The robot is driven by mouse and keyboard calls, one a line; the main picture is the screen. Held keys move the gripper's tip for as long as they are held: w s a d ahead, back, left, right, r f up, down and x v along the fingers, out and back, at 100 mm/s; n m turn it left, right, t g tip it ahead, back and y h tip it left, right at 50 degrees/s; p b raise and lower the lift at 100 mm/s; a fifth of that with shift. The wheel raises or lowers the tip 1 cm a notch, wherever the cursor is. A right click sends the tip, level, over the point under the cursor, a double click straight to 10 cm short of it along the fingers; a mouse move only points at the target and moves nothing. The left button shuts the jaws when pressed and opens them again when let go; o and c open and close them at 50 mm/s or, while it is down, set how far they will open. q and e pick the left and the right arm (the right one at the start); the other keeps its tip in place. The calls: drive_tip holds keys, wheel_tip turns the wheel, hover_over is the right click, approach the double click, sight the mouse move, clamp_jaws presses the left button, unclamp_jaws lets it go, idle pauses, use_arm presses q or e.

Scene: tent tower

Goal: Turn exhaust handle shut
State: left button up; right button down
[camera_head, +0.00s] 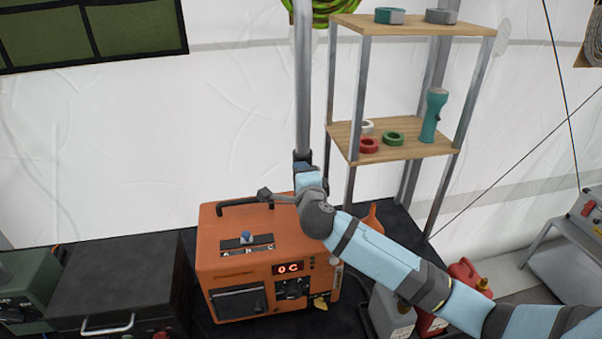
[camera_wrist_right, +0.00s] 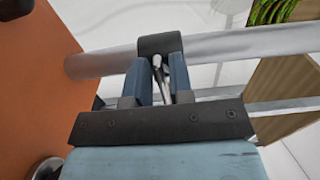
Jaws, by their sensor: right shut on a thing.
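The grey exhaust pipe (camera_head: 303,90) rises upright behind the orange heater box (camera_head: 235,240). A dark collar sits low on the pipe (camera_wrist_right: 225,45), and it shows clearly in the right wrist view (camera_wrist_right: 160,44). My right gripper (camera_head: 303,163) is at this collar, behind the top of the orange box. In the right wrist view its two blue fingers (camera_wrist_right: 163,75) are shut on a thin metal exhaust handle (camera_wrist_right: 159,68) that comes from the collar. My left gripper is out of view.
A shelf rack (camera_head: 400,140) with tape rolls and a teal flashlight (camera_head: 433,115) stands just right of the pipe. A black case (camera_head: 120,285) is left of the orange box. Jerrycans (camera_head: 390,312) stand beneath my right arm.

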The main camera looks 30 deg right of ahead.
idle(0.3)
drive_tip(key=c, duration=1.2)
unclamp_jaws()
drive_tip(key=shift+c, duration=0.2)
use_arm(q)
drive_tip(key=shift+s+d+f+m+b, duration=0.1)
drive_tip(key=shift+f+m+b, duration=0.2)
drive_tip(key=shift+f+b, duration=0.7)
use_arm(e)
drive_tip(key=v, duration=1.3)
drive_tip(key=shift+s, duration=0.4)
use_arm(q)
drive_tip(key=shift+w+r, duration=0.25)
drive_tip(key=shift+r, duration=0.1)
